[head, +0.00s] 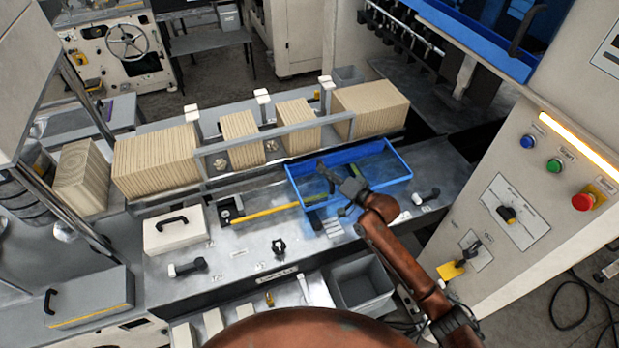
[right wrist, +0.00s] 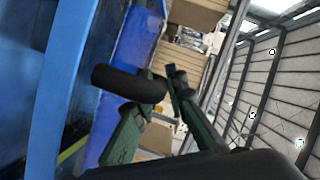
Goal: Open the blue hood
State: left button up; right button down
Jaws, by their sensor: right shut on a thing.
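The blue hood (head: 398,169) is a blue-rimmed cover with a see-through panel, over the middle of the grey metal machine bed in the head view. Its blue side fills the left of the right wrist view (right wrist: 45,95). My right gripper (head: 337,190) reaches in from the lower right, at the hood's front side. The gripper partly hides the hood's front edge in the head view. My left gripper is not in view.
Stacks of tan boards (head: 158,162) stand in a row behind the hood. A white box with a black handle (head: 177,231) sits left on the bed. A control panel (head: 515,210) with buttons stands right. A grey bin (head: 362,282) is in front.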

aim_at(333, 170)
jog(key=d, duration=0.1)
jog(key=w+d, duration=0.1)
jog(key=shift+w+d, duration=0.15)
jog(key=shift+d, duration=0.2)
jog(key=c, duration=2.2)
grip_release()
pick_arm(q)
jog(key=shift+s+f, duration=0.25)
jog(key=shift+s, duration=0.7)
pick_arm(e)
jog(key=v, duration=1.2)
